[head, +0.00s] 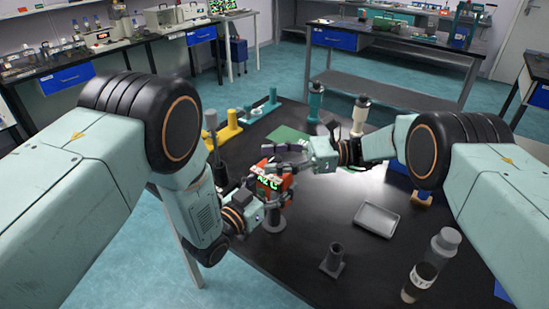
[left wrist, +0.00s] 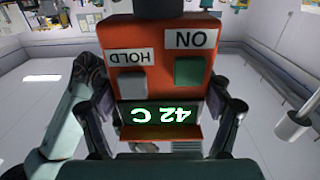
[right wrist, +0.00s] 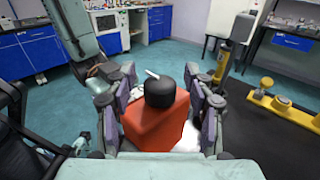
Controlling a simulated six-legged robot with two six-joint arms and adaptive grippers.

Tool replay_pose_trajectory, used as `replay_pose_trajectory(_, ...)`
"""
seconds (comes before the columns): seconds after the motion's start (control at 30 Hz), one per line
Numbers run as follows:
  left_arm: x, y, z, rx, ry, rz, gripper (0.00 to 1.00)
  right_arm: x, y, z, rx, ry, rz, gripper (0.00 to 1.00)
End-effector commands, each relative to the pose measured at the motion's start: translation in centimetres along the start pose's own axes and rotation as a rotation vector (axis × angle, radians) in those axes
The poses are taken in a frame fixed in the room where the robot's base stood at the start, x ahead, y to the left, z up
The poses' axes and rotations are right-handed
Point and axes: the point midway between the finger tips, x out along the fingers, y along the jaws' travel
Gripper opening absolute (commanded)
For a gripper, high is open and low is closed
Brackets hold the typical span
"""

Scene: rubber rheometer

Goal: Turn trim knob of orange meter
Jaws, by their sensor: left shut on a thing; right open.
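The orange meter (head: 273,186) is held up over the dark table, its lit display facing my left wrist. In the left wrist view the meter's face (left wrist: 165,62) is upside down, with a grey HOLD button (left wrist: 132,84), a green ON button (left wrist: 189,71) and a display (left wrist: 158,117) reading 42 C. My left gripper (head: 268,196) is shut on the meter's sides. In the right wrist view the black trim knob (right wrist: 160,92) stands on the meter's orange body (right wrist: 154,128). My right gripper (right wrist: 160,108) is open, its fingers on either side of the knob, with gaps visible.
A grey tray (head: 377,220), a dark cup-like stand (head: 333,260) and a capped bottle (head: 432,266) are on the table's right and front. Bare table lies around the tray.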

Motion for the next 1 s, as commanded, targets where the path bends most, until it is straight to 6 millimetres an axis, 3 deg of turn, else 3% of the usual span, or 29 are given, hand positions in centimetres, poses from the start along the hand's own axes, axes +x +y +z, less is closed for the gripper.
replay_pose_trajectory(0.27,0.02,-0.01,-0.05,0.0,0.001,0.0,0.4,0.15,0.01,0.0,0.0,0.0,0.0,0.53)
replay_pose_trajectory(0.9,0.03,-0.02,-0.06,0.0,0.001,0.0,0.4,0.11,0.02,-0.02,0.001,0.0,0.001,0.0)
replay_pose_trajectory(1.0,0.02,-0.02,-0.06,0.0,0.001,0.0,0.4,0.11,0.02,-0.02,0.001,0.0,0.0,0.0)
